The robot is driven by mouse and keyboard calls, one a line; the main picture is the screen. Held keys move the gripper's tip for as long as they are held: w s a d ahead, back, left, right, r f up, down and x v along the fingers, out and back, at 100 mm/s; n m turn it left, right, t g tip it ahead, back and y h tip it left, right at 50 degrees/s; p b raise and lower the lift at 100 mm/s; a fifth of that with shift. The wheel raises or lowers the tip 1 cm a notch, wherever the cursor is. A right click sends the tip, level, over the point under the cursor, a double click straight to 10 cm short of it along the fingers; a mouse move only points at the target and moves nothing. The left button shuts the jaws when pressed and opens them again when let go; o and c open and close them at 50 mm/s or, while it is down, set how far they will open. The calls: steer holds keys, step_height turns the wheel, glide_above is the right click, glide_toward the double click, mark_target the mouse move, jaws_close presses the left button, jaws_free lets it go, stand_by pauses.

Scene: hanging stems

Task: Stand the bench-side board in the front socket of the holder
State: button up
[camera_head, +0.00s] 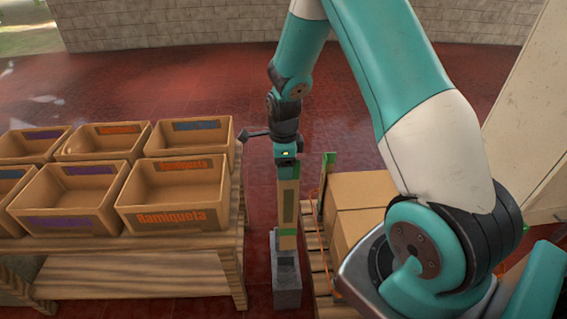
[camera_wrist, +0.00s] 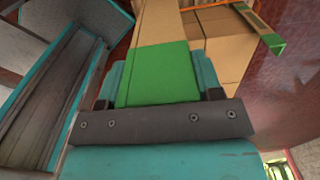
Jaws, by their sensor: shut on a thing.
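In the wrist view the board's green top end (camera_wrist: 158,70) sits between the jaws. The grey holder (camera_head: 287,298) stands on the floor directly below, in the gap between bench and pallet. The board's lower end is at the holder's rear part, and an open socket shows in front of it. I cannot tell whether the lower end is inside a socket or just above it.
A wooden bench (camera_head: 130,244) with several tan crates (camera_head: 170,218) stands left. On the right, a pallet (camera_head: 318,262) carries cardboard boxes (camera_head: 360,188), and another green-ended board (camera_head: 327,185) stands at its side. The gap between is narrow. Red floor is open behind.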

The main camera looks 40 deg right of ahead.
step_height(320, 180, down, 14)
steer(key=b, duration=1.1)
steer(key=shift+b, duration=0.3)
steer(key=shift+f+b, duration=2.1)
steer(key=shift+f, duration=1.45)
steer(key=shift+f+b, duration=0.35)
steer(key=shift+f, duration=0.3)
steer(key=o, duration=1)
step_height(320, 180, up, 18)
steer(key=p, duration=0.3)
steer(key=shift+f, duration=0.25)
steer(key=shift+a, duration=0.1)
